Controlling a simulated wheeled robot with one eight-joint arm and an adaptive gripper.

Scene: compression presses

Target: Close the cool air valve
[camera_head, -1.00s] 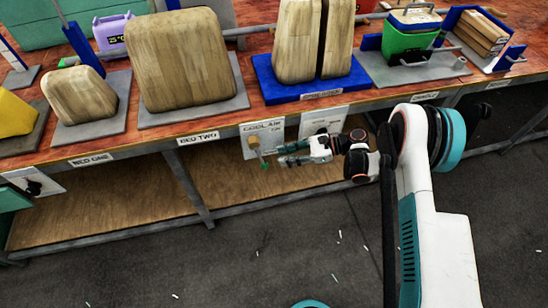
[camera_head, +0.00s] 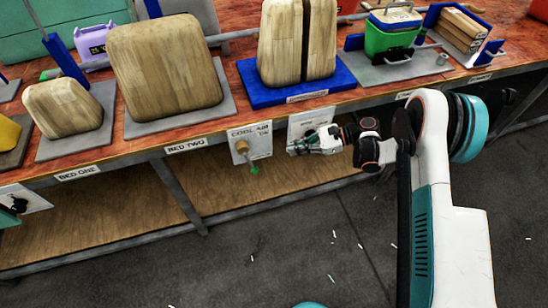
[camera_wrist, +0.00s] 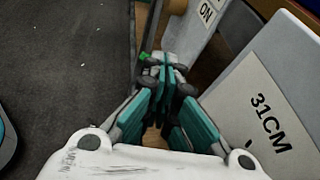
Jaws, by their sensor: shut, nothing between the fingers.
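The cool air valve is on a white plate labelled COOL AIR (camera_head: 262,143) on the bench front. It has a brass-coloured body (camera_head: 242,147) and a stem pointing down with a green tip (camera_head: 254,169). My gripper (camera_head: 290,149) is to the right of the valve, apart from it, with its fingers shut and empty. In the wrist view the fingers (camera_wrist: 162,62) point toward the plate edge, and the green tip (camera_wrist: 144,57) shows just past them at the left. Part of the plate's ON marking (camera_wrist: 206,12) shows there too.
A second white plate (camera_head: 303,122) is behind my gripper; in the wrist view a plate marked 31CM (camera_wrist: 265,115) is close on the right. The bench edge and lower shelf (camera_head: 110,225) are near.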

